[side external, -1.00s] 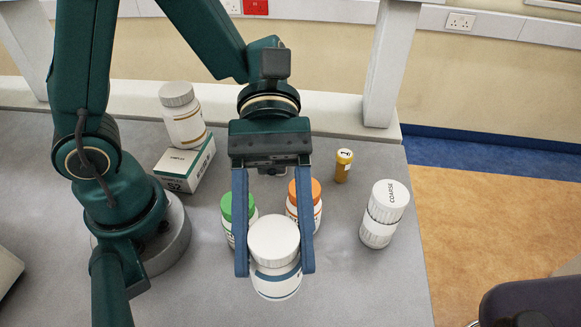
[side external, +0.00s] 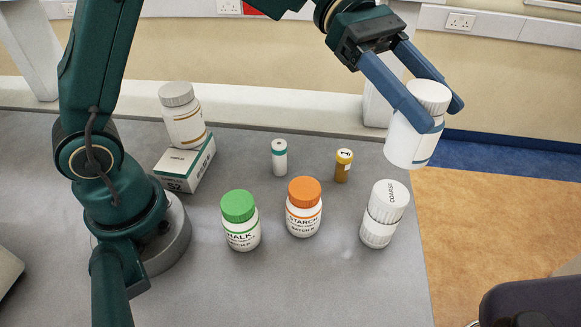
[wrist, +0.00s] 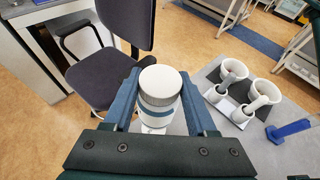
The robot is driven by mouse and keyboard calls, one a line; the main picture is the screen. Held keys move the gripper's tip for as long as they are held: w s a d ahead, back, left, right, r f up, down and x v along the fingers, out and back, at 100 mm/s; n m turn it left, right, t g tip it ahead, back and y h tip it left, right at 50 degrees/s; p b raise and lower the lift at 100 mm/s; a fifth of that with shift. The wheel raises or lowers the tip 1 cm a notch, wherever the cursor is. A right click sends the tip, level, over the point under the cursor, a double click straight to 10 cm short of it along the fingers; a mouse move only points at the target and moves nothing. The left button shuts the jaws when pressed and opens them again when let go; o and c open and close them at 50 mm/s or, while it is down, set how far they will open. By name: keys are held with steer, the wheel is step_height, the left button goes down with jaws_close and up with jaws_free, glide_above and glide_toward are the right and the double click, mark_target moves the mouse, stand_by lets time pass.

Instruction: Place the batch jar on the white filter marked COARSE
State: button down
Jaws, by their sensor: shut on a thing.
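My gripper (side external: 421,110) is shut on a white jar (side external: 408,143) with a white lid and a blue stripe. It holds the jar tilted, high above the right side of the table. The jar also shows in the wrist view (wrist: 160,88) between the two blue fingers. The white filter marked COARSE (side external: 384,212) stands upright near the table's right edge, below and a little left of the jar in the side view, apart from it. The filter cannot be made out in the wrist view.
Another white jar (side external: 182,118) stands on a box (side external: 186,170). A chair (wrist: 105,70) is beyond the table edge.

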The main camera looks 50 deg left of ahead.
mark_target(408, 148)
step_height(408, 148, down, 7)
steer(key=shift+r, duration=0.1)
stand_by(0.5)
steer(key=shift+c, duration=1)
jaws_free()
